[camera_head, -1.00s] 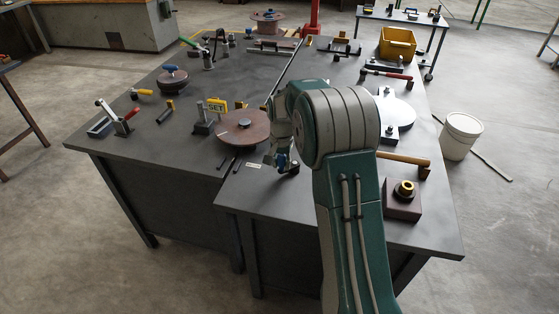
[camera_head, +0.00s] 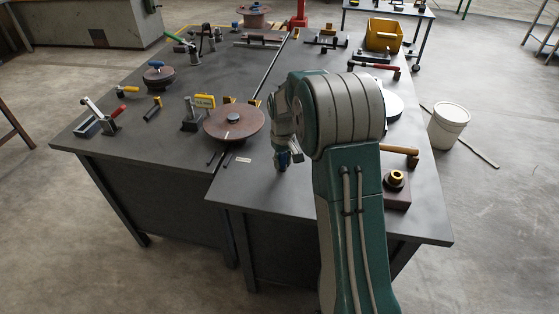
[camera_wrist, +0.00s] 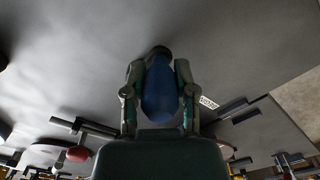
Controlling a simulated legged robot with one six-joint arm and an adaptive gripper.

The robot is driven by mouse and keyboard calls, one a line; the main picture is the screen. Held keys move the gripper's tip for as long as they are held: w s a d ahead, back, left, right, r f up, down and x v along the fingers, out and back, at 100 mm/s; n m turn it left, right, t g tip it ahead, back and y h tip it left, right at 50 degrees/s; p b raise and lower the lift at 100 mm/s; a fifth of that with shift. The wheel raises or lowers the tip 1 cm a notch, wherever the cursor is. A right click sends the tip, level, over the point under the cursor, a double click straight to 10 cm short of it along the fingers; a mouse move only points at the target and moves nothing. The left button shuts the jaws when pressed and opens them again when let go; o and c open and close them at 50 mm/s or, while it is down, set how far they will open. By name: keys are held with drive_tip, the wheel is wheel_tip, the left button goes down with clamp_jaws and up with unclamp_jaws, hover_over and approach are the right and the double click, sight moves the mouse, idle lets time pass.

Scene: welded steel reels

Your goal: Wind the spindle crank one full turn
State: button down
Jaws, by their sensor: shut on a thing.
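My gripper (camera_head: 284,160) is low over the near part of the bench, left of my forearm. In the wrist view the gripper (camera_wrist: 160,68) is shut on a blue handle (camera_wrist: 160,92), with one finger on each side of it. A dark round end (camera_wrist: 158,51) shows just beyond the handle. In the head view the blue handle (camera_head: 283,161) shows only in part between the fingers. The rest of the crank is hidden by my gripper and arm. A brown reel disc (camera_head: 250,122) with a dark hub lies flat to the left of my gripper.
A block with a brass ring (camera_head: 396,178) and a wooden handle (camera_head: 399,150) are right of my arm. A yellow bin (camera_head: 383,36) is at the back right. A white bucket (camera_head: 448,127) stands on the floor.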

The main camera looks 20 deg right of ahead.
drive_tip(key=shift+d+n, duration=0.15)
drive_tip(key=shift+n, duration=0.25)
drive_tip(key=shift+c, duration=2)
unclamp_jaws()
drive_tip(key=shift+r, duration=0.1)
wheel_tip(320, 180, up, 12)
drive_tip(key=shift+f, duration=0.2)
